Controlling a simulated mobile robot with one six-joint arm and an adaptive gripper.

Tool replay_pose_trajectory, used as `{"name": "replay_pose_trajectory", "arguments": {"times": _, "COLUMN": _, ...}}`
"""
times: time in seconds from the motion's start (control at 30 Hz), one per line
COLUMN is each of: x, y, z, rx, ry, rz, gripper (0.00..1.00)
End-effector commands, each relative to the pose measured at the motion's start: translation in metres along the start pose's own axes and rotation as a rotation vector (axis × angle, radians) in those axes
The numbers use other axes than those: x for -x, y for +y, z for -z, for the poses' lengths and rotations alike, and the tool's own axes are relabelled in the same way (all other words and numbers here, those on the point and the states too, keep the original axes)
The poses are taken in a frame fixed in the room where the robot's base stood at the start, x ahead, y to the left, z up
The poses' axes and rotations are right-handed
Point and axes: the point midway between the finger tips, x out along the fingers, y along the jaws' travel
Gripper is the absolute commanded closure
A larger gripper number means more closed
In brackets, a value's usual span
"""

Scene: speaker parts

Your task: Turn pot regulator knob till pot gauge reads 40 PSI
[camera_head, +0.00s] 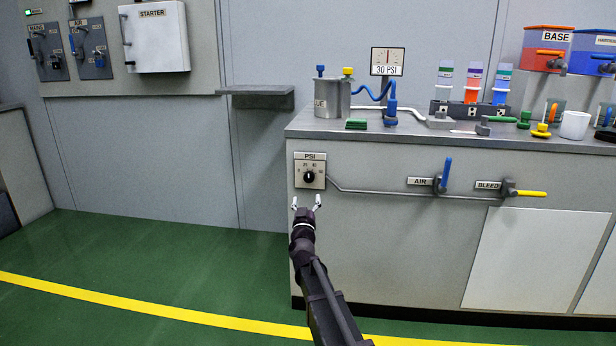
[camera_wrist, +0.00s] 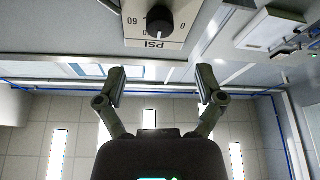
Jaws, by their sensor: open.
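The pot regulator knob (camera_head: 309,177) is a black dial on a pale plate marked PSI, on the front face of the counter. In the wrist view the knob (camera_wrist: 159,19) shows upside down at the top, past the fingertips. My gripper (camera_head: 307,202) is just below the plate in the head view, apart from it. Its fingers (camera_wrist: 161,84) are spread and empty. The pot gauge (camera_head: 387,61) stands behind the pot and its label reads 30 PSI. The metal pot (camera_head: 332,98) stands on the counter's left end.
A thin pipe runs right from the PSI plate to the AIR valve with a blue lever (camera_head: 446,174) and the BLEED valve with a yellow lever (camera_head: 527,193). A small shelf (camera_head: 262,98) juts from the wall at left. The floor before the counter is clear.

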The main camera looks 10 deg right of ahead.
Motion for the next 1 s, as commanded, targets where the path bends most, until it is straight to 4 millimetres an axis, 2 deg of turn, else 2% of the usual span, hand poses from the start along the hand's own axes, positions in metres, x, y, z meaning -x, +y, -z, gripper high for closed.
{"name": "replay_pose_trajectory", "arguments": {"times": 0.03, "x": -0.012, "y": -0.001, "z": 0.002, "rx": 0.0, "ry": 0.0, "rz": 0.0, "gripper": 0.13}}
{"name": "replay_pose_trajectory", "arguments": {"times": 0.5, "x": -0.082, "y": 0.0, "z": 0.002, "rx": 0.001, "ry": 0.0, "rz": -0.001, "gripper": 0.13}}
{"name": "replay_pose_trajectory", "arguments": {"times": 0.7, "x": -0.097, "y": -0.001, "z": 0.001, "rx": -0.001, "ry": 0.0, "rz": 0.0, "gripper": 0.13}}
{"name": "replay_pose_trajectory", "arguments": {"times": 1.0, "x": -0.102, "y": -0.001, "z": 0.0, "rx": 0.0, "ry": 0.0, "rz": 0.001, "gripper": 0.13}}
